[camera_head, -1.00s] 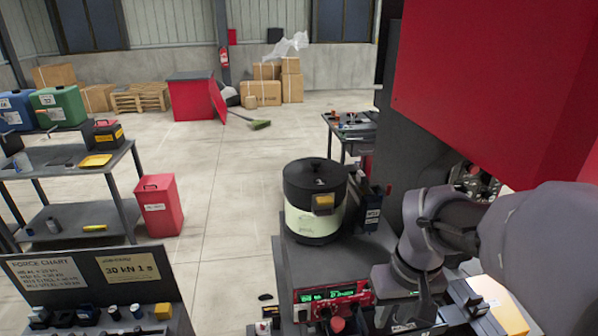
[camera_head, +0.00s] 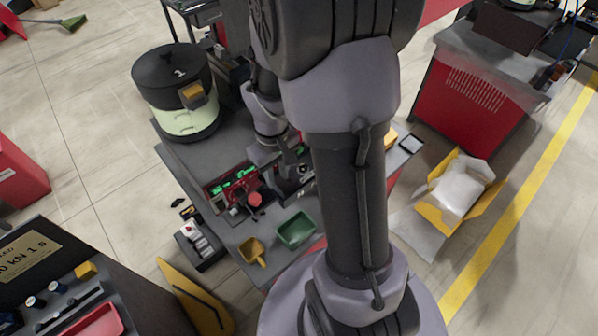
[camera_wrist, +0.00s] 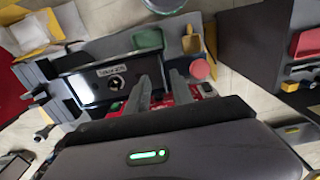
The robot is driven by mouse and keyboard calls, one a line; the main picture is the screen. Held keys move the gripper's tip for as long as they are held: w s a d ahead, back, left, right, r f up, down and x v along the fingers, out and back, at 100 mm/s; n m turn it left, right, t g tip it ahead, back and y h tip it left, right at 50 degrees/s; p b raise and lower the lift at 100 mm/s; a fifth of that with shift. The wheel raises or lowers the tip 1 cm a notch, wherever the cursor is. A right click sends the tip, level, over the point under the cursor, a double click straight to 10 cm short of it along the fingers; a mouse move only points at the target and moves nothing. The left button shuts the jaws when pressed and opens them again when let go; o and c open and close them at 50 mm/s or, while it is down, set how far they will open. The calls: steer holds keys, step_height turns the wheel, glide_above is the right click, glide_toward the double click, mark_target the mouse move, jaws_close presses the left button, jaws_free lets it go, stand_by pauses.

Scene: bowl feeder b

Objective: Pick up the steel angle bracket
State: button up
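I cannot make out the steel angle bracket with certainty in either view. In the wrist view, my gripper (camera_wrist: 158,77) has its two fingers apart, with no object seen held between them. The fingers point toward a dark labelled box or tray (camera_wrist: 98,88) with a small round feature on its face. In the head view, my gripper (camera_head: 290,165) is low over the grey workbench (camera_head: 185,158), beside the red control panel, and my arm hides much of that area.
A red control panel (camera_head: 235,186) with a red button (camera_head: 255,200), a green bin (camera_head: 296,230) and a yellow scoop (camera_head: 253,251) are close by. A lidded bowl feeder (camera_head: 175,90) stands at the bench's back left. An open carton (camera_head: 458,193) lies right of the bench.

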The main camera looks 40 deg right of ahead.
steer(key=f, duration=0.2)
steer(key=w+f, duration=0.1)
steer(key=f, duration=0.1)
steer(key=shift+a+f, duration=0.15)
steer(key=shift+a, duration=0.05)
steer(key=shift+s, duration=0.1)
jaws_close()
stand_by(1.0)
